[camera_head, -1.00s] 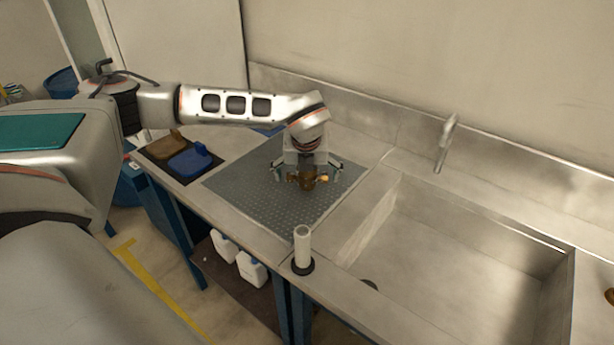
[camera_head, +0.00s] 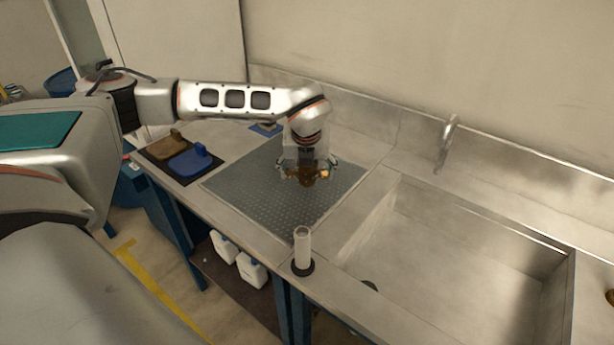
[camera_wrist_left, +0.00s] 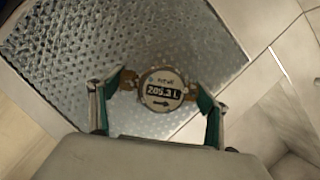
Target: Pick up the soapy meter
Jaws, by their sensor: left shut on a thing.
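The meter (camera_head: 307,177) is a brown, brass-like body with a round face, held under my left gripper above the grey textured mat (camera_head: 250,186). In the left wrist view the meter (camera_wrist_left: 162,90) shows a display reading about 205.3 L, with pipe ends on both sides. My left gripper (camera_head: 308,174) is shut on the meter; in the left wrist view its green-padded fingers (camera_wrist_left: 165,95) press on the two pipe ends. I cannot make out any soap on the meter. My right gripper is not in view.
An empty sink (camera_head: 470,270) with a faucet (camera_head: 446,143) lies to the right. A clear cylinder (camera_head: 302,248) stands at the counter's front edge. A blue object (camera_head: 190,162) and a brown one (camera_head: 166,145) lie on a dark mat at the left.

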